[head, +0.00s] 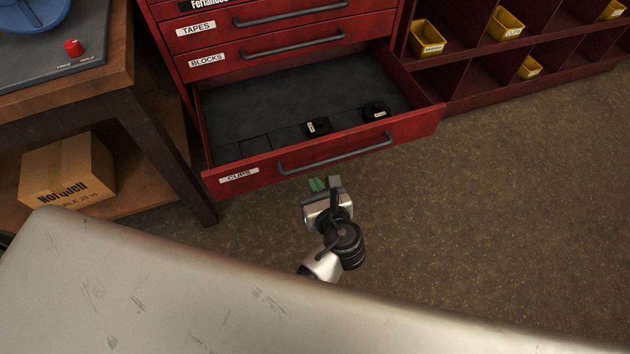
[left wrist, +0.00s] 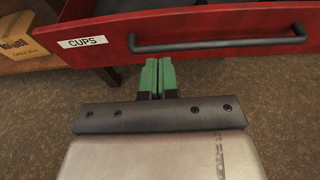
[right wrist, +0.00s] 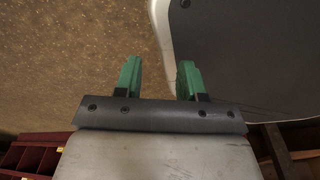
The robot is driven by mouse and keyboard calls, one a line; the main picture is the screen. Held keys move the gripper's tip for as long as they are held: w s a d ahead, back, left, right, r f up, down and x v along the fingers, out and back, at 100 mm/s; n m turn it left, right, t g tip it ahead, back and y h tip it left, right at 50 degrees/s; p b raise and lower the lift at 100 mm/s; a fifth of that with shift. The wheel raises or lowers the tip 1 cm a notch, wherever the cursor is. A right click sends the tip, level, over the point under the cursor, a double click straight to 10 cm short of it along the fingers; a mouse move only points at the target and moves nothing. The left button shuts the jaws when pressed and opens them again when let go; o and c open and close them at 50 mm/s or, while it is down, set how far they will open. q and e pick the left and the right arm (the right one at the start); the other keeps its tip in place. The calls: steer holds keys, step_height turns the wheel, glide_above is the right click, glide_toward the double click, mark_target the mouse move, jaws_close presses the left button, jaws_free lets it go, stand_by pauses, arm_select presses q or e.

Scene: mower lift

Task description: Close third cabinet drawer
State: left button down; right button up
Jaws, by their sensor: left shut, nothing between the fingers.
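The red drawer labelled CUPS (head: 410,131) is pulled open at the bottom of the red cabinet (head: 290,40). Two small black items (head: 376,110) lie inside it. Its dark handle (head: 336,153) runs along the front; the drawer front (left wrist: 200,22) and handle (left wrist: 220,45) also show in the left wrist view. My left gripper (head: 318,184) is just in front of and below the drawer front, shut and empty, its green fingertips (left wrist: 157,62) together and apart from the handle. My right gripper (right wrist: 157,75) shows only in the right wrist view, open and empty over the floor.
The drawers labelled TAPES (head: 290,22) and BLOCKS (head: 290,51) above are shut. A wooden workbench (head: 150,120) with a cardboard box (head: 70,170) stands at left. Red shelving (head: 490,70) with yellow bins (head: 427,38) is at right. Brown floor (head: 510,200) lies open at right.

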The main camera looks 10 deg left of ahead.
mark_target(298, 150)
arm_select(q)
steer(key=x, duration=0.6)
steer(key=b+x, duration=0.1)
steer(key=x, duration=0.2)
steer(key=shift+w+a+r, duration=0.2)
steer(key=shift+w+a, duration=0.1)
steer(key=shift+w, duration=0.05)
steer(key=shift+w+a, duration=0.3)
steer(key=shift+w, duration=0.1)
arm_select(e)
steer(key=shift+w+a+r, duration=0.15)
steer(key=shift+w+r, duration=0.05)
steer(key=shift+w, duration=0.5)
steer(key=shift+w+a+r, duration=0.15)
steer(key=shift+w+r, duration=0.1)
steer(key=shift+w, duration=0.45)
steer(key=shift+w+a+r, duration=0.15)
steer(key=shift+w+r, duration=0.05)
steer(key=shift+w, duration=0.5)
